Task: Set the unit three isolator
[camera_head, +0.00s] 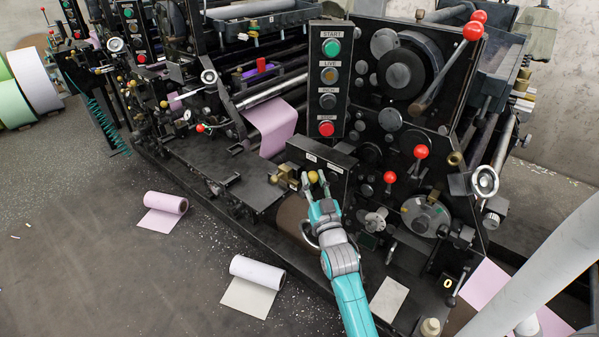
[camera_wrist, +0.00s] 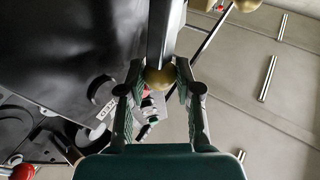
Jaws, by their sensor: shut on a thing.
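My gripper (camera_head: 316,184) is at the front of the near machine, by a dark box (camera_head: 318,157) with small white labels too small to read. It is shut on a brass ball knob (camera_head: 312,177). In the wrist view the brass knob (camera_wrist: 160,78) sits between my two fingers, at the end of a straight grey bar (camera_wrist: 158,35). My fingers hide part of the knob's sides. Another brass knob (camera_head: 293,183) is just left of my gripper. I cannot tell which unit number the held knob belongs to.
A button panel (camera_head: 329,80) with green, amber, dark and red buttons stands above. Red-knobbed levers (camera_head: 421,152) are to the right of my gripper. A pink roll (camera_head: 166,203) and a white roll (camera_head: 257,273) lie on the floor, partly unrolled. The floor at left is mostly clear.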

